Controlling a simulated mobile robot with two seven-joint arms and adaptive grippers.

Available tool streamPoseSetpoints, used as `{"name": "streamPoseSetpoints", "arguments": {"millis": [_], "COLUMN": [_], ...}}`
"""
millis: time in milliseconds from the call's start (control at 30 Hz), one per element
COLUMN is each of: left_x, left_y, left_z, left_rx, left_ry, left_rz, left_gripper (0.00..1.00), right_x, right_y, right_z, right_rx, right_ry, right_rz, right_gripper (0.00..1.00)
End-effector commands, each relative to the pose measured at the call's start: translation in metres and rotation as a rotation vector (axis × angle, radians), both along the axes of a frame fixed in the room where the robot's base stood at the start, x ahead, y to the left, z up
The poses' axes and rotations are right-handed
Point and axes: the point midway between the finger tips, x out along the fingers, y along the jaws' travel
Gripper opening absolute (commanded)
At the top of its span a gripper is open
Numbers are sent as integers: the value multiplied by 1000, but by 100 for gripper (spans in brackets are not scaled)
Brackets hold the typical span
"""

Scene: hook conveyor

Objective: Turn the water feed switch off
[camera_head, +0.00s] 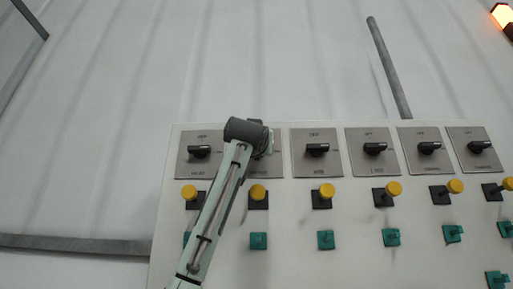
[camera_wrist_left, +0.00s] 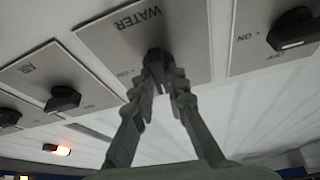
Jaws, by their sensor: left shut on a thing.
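The grey WATER plate (camera_wrist_left: 105,38) is in the wrist view, with its lettering upside down and an ON mark near its lower left. Its black switch knob (camera_wrist_left: 156,58) is between the fingertips of my left gripper (camera_wrist_left: 166,80), which is shut on it. The knob's exact angle is hard to tell because the fingers cover much of it. In the head view, my left gripper (camera_head: 263,141) is in front of the second plate from the left (camera_head: 265,167), hiding its knob. My right gripper is in neither view.
Neighbouring plates carry black knobs, such as the AIR knob (camera_wrist_left: 62,99) and another to the right (camera_wrist_left: 294,30). Below the plates are yellow buttons (camera_head: 327,190) and teal switches (camera_head: 326,240). An orange lamp (camera_head: 503,16) glows at upper right.

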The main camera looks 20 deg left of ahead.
Motion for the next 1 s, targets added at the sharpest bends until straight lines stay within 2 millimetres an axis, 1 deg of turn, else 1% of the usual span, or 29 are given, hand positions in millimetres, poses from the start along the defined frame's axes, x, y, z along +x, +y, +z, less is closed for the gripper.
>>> {"name": "streamPoseSetpoints", "arguments": {"millis": [133, 333, 867, 900, 1000], "left_x": [1, 1, 1, 1, 1], "left_y": [-2, -2, -2, -2, -2], "left_z": [-1, -2, -1, -1, -1], "left_rx": [-70, -123, -142, -142, -141], "left_ry": [-16, -31, -37, -37, -37], "left_rz": [-2, 0, -1, -1, 0], "left_gripper": [0, 0, 0, 18, 31], "right_x": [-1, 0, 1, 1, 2], "right_y": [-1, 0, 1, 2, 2], "right_z": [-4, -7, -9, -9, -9], "right_rx": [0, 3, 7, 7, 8], "right_ry": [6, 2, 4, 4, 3], "right_rz": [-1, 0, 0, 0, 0], "right_gripper": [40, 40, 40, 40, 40]}}
